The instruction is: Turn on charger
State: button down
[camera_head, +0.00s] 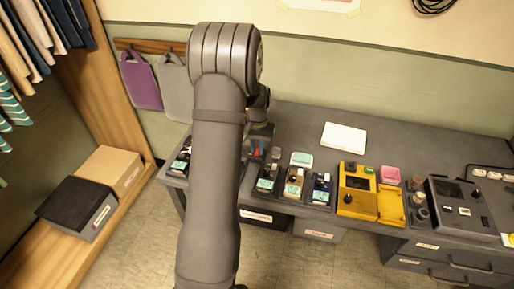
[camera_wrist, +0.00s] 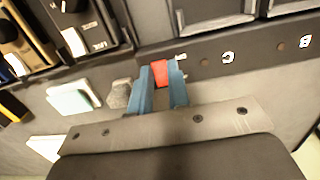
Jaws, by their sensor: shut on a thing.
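My gripper (camera_wrist: 162,92) has two blue fingers closed on a small red piece (camera_wrist: 160,72). The piece is at the edge of a dark strip marked with the letters C and B in the wrist view. In the head view the red piece (camera_head: 257,152) shows beside my arm, at the back left of the grey desk; my arm hides much of that spot. I cannot tell which device is the charger. Several small dark devices stand in a row, among them one with a brown face (camera_head: 294,180) and one dark blue one (camera_head: 320,188).
A yellow device (camera_head: 358,193) with an open yellow flap stands right of the row. A white pad (camera_head: 344,138) lies behind it. A dark control box (camera_head: 461,207) stands farther right. In the wrist view, a grey lump (camera_wrist: 119,94) and a pale green block (camera_wrist: 74,98) lie close to my fingers.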

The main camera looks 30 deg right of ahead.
dwell(0.4)
jog(key=c, duration=1.4)
grip_release()
jog(key=shift+o, duration=0.2)
notch_tip(320, 180, up, 17)
jog(key=w+d, duration=0.1)
jog(key=shift+w+d+r, duration=0.15)
jog(key=shift+r, duration=0.05)
